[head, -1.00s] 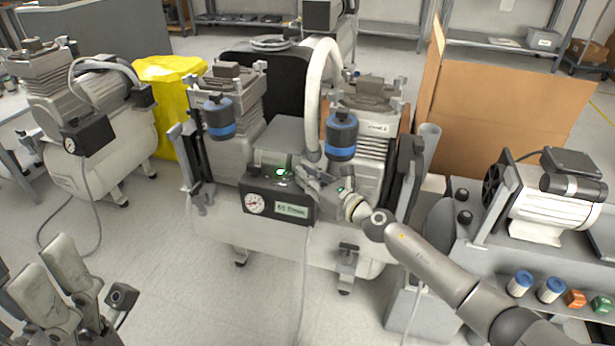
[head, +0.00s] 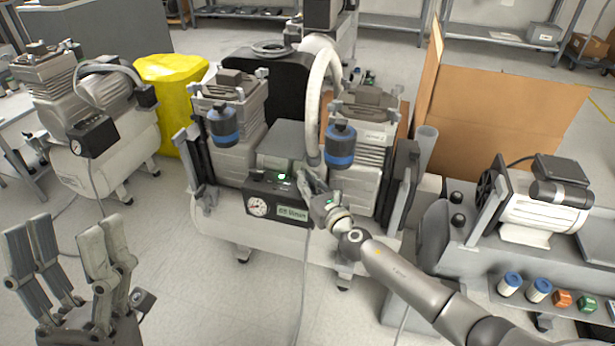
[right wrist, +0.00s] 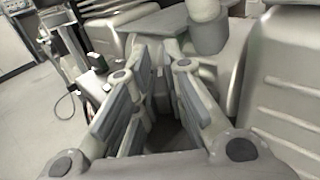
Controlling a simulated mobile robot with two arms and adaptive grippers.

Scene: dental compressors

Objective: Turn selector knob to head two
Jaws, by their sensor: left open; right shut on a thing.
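The black control box (head: 276,199) is on the front of the middle twin-head compressor. It carries a round gauge (head: 257,208), a pale label and a lit green light (head: 281,177). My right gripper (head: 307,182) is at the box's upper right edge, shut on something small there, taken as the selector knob. The fingers hide the knob, so its pointing direction cannot be read. In the right wrist view the gripper's fingers (right wrist: 160,52) converge, with a dark part with a green spot (right wrist: 98,63) to their left. My left gripper (head: 72,240) is open and empty, away from the compressor.
Two blue-banded filters (head: 340,145) and a white hose (head: 317,105) rise close above my right gripper. Another compressor (head: 90,120) stands at left, by a yellow bin (head: 170,100). A bench with a motor (head: 540,210) is at right.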

